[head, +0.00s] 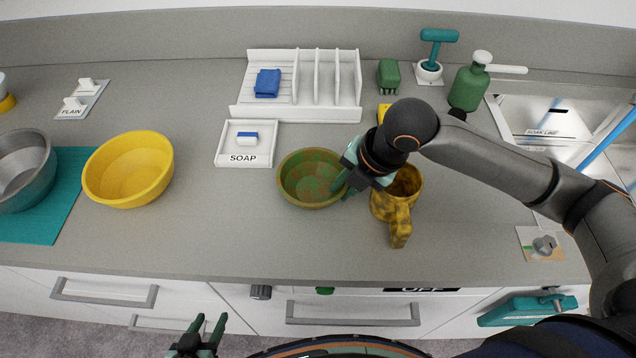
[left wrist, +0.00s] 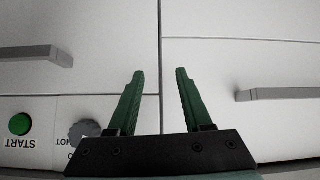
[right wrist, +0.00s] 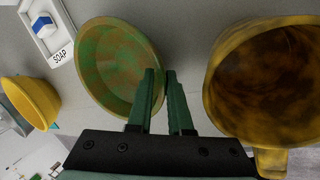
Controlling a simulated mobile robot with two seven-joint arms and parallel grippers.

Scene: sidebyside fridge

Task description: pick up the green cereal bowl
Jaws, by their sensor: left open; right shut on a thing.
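The green cereal bowl (head: 306,186) sits on the grey counter, its green surface smeared with brownish patches. My right gripper (head: 346,182) is at the bowl's right rim, with the jaws closed on the rim. In the right wrist view the bowl (right wrist: 112,62) has its rim between the green fingers (right wrist: 163,98). The bowl seems to rest on the counter; I cannot tell if it is lifted. My left gripper (head: 205,332) is open and empty, low in front of the counter. The left wrist view shows its fingers (left wrist: 157,95) apart before white drawer fronts.
A stained yellow mug (head: 400,205) stands close right of my right gripper. A yellow bowl (head: 128,170) and a metal bowl (head: 24,172) stand left. A soap tray (head: 246,145) and a white rack (head: 300,85) lie behind; the sink (head: 545,125) is right. The counter front is clear.

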